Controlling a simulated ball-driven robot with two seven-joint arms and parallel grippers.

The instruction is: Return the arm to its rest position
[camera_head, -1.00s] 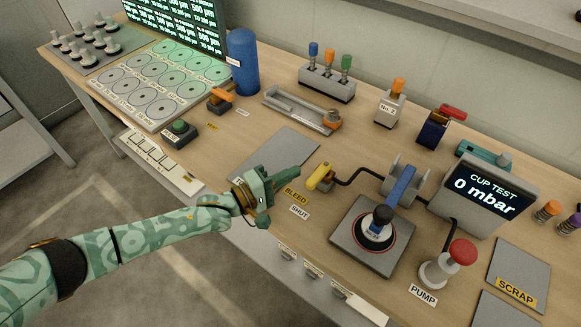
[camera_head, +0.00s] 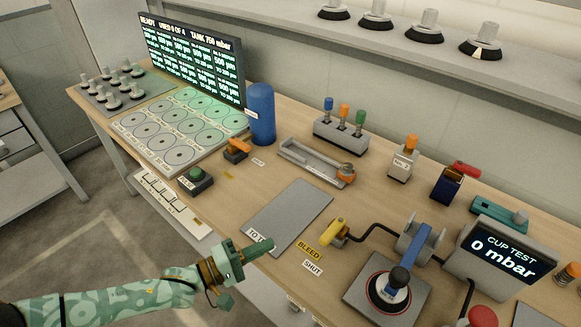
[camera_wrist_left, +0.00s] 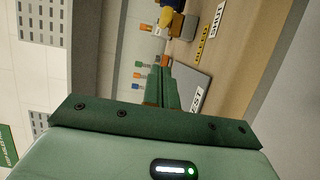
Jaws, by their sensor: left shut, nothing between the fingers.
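My left arm comes in from the lower left of the head view. Its green gripper (camera_head: 258,246) is shut and empty, at the front edge of the bench, over the near end of a grey mat (camera_head: 290,215) whose label it partly covers. In the left wrist view the shut fingers (camera_wrist_left: 162,85) point away from the camera, with the mat (camera_wrist_left: 190,84) beside them. The yellow bleed valve handle (camera_head: 332,231) is to the right of the gripper, apart from it. My right gripper is not in view.
A test stand with a suction cup (camera_head: 390,290) and a cup test display (camera_head: 500,250) are at the right. A green button box (camera_head: 195,180), a blue tank (camera_head: 261,114) and a tray of discs (camera_head: 180,130) are at the left. Floor shows free before the bench.

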